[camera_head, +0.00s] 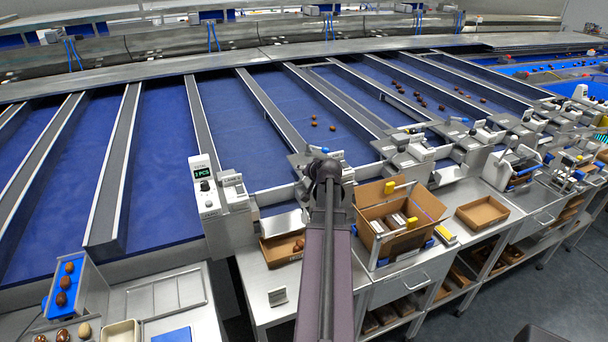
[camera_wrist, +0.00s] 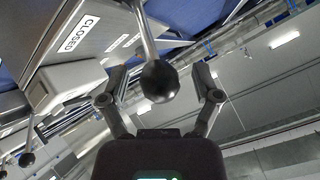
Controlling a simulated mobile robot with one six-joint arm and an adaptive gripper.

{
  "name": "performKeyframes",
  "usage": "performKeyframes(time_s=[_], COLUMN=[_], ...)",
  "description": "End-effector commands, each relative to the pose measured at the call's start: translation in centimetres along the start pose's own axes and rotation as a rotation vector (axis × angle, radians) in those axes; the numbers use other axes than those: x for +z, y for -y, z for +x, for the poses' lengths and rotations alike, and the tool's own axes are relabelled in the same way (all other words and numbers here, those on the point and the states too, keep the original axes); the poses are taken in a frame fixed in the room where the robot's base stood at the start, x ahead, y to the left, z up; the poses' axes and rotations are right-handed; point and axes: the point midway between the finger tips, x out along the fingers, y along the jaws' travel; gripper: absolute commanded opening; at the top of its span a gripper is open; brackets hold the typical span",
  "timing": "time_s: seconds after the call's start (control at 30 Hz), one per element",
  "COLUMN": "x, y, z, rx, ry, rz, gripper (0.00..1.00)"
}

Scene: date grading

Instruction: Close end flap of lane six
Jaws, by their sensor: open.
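In the wrist view a black ball knob (camera_wrist: 159,80) on a straight metal lever (camera_wrist: 145,30) lies between the two spread fingers of my gripper (camera_wrist: 158,92). There is a gap on both sides of the knob, and I see no contact. A grey plate with a "CLOSED" label (camera_wrist: 78,33) is at the upper left. In the head view my arm reaches to the lane ends and hides the gripper, the lever and part of the lane front. I cannot read which lane number this is.
A counter unit (camera_head: 206,195) with a green display stands left of my arm. An open cardboard box (camera_head: 376,232) and a shallow tray (camera_head: 482,213) are on the bench to the right. In the wrist view another knob (camera_wrist: 27,159) sits at the lower left.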

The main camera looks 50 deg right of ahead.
Motion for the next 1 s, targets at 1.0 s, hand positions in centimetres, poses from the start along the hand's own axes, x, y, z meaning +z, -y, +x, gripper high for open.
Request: performKeyframes(time_s=[1.0], x=[4.0], y=[3.1], z=[2.8], rx=[0.062], ry=[0.194], rz=[-0.149], gripper=[0.81])
